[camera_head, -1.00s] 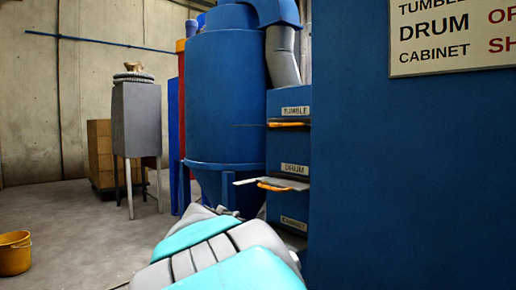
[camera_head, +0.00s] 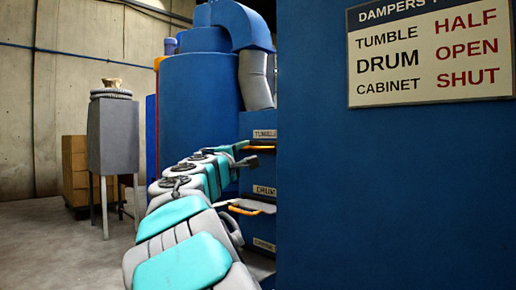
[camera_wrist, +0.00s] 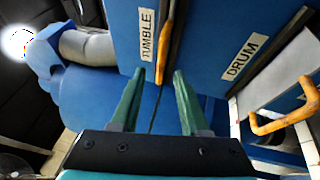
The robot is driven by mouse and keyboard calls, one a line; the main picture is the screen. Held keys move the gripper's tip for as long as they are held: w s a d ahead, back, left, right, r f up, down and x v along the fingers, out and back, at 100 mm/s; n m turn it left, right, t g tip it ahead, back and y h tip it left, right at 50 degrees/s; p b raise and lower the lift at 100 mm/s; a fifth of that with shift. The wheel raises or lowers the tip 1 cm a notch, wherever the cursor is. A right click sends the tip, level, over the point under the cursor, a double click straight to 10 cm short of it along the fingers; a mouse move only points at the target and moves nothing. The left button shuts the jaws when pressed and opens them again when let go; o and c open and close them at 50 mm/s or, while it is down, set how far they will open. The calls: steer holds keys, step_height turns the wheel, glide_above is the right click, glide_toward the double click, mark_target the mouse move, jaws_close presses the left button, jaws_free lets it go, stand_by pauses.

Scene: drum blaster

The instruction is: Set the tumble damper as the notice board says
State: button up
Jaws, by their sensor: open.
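The notice board (camera_head: 430,50) reads TUMBLE HALF, DRUM OPEN, CABINET SHUT. The tumble damper's orange handle (camera_head: 259,148) is below the TUMBLE label, partly hidden by my arm. In the wrist view the handle (camera_wrist: 166,40) stands beside the label, and its near end shows between my fingertips. My gripper (camera_wrist: 160,76) is open, its green fingers apart on either side of that end. I cannot tell whether they touch it. In the head view my gripper (camera_head: 244,156) is at the height of the tumble handle.
The drum damper (camera_head: 262,204) sticks out below with its orange handle (camera_wrist: 284,122), to the right in the wrist view. The CABINET label (camera_head: 264,244) is lowest. A big blue panel (camera_head: 390,200) fills the right. A grey stand (camera_head: 112,140) is at left.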

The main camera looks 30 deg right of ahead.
mark_target(252, 149)
steer(key=shift+p+x, duration=0.55)
steer(key=shift+x, duration=2.7)
steer(key=shift+f, duration=0.1)
steer(key=shift+c, duration=0.4)
jaws_close()
